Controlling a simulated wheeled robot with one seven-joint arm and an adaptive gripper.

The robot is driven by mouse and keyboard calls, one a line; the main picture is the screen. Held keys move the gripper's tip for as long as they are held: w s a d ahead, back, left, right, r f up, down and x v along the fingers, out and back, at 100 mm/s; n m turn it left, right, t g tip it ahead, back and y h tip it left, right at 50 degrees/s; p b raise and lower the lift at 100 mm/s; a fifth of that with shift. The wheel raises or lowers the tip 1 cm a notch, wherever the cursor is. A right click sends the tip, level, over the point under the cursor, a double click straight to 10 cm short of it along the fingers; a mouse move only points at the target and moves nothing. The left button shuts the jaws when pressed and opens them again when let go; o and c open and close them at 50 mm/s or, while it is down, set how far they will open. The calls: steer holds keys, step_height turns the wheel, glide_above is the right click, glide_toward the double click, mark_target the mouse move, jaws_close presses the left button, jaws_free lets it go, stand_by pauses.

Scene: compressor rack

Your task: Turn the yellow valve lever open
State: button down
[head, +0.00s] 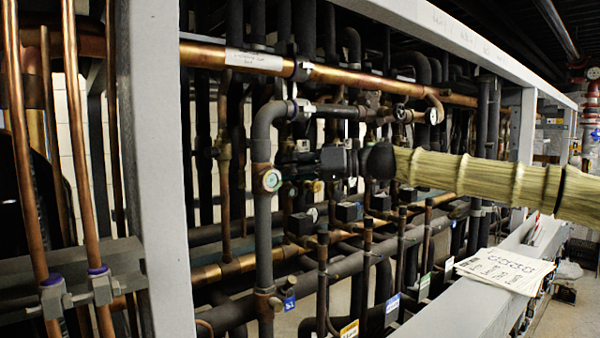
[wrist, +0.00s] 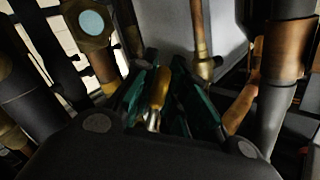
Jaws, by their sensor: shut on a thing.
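The yellow valve lever (wrist: 160,87) shows in the wrist view, upright in the picture, with a bright metal part at its lower end. My gripper (wrist: 165,98) has dark green fingers on both sides of the lever and is shut on it. In the head view my gripper (head: 306,168) reaches in from the right, among the pipes. There the lever is too small and too hidden to make out clearly. I cannot tell the lever's angle to its pipe.
A copper pipe (head: 380,83) runs above. A grey frame post (head: 156,170) stands at left. Papers (head: 505,268) lie on the lower rail. Pipes crowd closely around my gripper.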

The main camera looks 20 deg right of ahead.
steer(key=shift+f, duration=0.15)
steer(key=shift+w+d+f+n+h+b, duration=0.15)
steer(key=shift+d+n+h+b, duration=0.2)
steer(key=shift+n+h, duration=0.2)
steer(key=shift+w+d+f+n+h+b, duration=0.1)
steer(key=shift+d+n+h+b, duration=0.2)
steer(key=shift+n+h, duration=0.2)
steer(key=c, duration=1.4)
jaws_free()
steer(key=shift+s+r, duration=0.1)
steer(key=shift+c, duration=0.2)
steer(key=v, duration=0.8)
